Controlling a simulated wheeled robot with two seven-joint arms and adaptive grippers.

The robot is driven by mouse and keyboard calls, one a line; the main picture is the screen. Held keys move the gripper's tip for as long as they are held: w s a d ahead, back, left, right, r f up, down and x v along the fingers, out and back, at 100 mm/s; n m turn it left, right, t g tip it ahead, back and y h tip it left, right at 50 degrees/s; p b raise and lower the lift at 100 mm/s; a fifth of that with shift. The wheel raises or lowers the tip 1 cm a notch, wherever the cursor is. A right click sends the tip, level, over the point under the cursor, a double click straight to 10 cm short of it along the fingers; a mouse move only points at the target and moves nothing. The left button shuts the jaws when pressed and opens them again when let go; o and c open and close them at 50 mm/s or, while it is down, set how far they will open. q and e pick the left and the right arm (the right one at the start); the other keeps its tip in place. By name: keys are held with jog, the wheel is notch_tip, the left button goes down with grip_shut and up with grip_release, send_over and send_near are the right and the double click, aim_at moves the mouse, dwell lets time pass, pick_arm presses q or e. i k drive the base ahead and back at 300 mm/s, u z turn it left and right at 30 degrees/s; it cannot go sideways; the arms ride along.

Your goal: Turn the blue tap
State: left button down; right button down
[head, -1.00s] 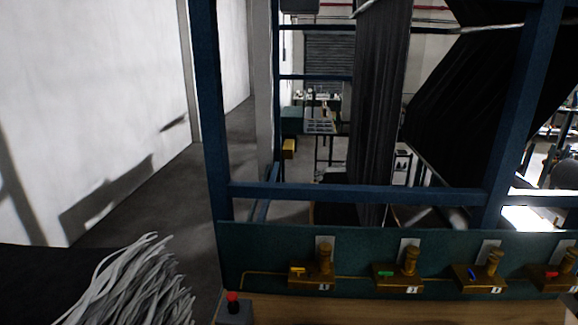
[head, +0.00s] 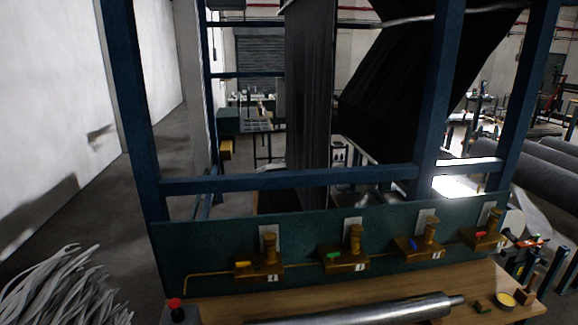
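The blue tap (head: 412,244) is a small blue handle on a brass valve body (head: 424,249), third from the left in a row on the green panel. A white number tag sits on the valve's lower right. A yellow tap (head: 242,264) and a green tap (head: 333,255) are to its left, and a red tap (head: 480,234) is to its right. Neither of my grippers shows in the head view.
A wooden bench (head: 225,309) runs below the panel, with a metal roller (head: 365,311) lying on it. A red-topped post (head: 176,304) stands at the left end. A blue frame (head: 290,183) and black cloth (head: 309,110) rise behind. Grey rolls (head: 545,180) lie at right.

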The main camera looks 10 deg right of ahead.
aim_at(413, 247)
jog(key=z, duration=1.8)
